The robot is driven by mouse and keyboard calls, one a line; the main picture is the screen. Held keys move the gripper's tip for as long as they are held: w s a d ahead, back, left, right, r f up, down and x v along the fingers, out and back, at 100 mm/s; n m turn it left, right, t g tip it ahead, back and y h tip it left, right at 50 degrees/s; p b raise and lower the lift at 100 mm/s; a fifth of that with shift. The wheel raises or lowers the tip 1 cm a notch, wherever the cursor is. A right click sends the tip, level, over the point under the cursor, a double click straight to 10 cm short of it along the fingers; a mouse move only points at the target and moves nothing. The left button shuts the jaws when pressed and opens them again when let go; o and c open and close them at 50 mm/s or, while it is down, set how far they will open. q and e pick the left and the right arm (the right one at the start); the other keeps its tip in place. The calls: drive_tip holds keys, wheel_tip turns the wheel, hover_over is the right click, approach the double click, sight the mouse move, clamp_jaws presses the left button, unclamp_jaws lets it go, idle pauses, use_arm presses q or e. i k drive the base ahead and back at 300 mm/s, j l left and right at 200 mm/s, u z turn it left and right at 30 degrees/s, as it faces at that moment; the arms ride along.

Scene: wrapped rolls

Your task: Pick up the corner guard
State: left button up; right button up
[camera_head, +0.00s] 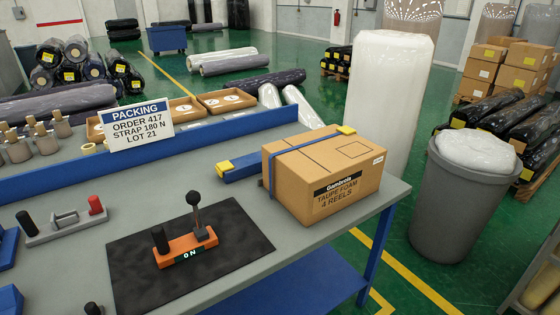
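A small yellow piece (346,130), which looks like a corner guard, sits at the back top edge of a cardboard box (291,188). A blue strap (300,147) runs across the box top and down its left side. A second yellow piece (224,168) is at the left end of a blue bar (243,168) beside the box. I cannot tell which yellow piece is the task's corner guard. Neither of my grippers shows in the head view.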

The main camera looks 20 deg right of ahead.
sight(220, 167)
drive_tip(key=i+l+u, duration=0.2)
drive_tip(key=l+u, duration=0.15)
drive_tip(key=i+l+u, duration=0.15)
drive_tip(key=l+u, duration=0.2)
drive_tip(key=i+l+u, duration=0.1)
drive_tip(key=l+u, duration=0.3)
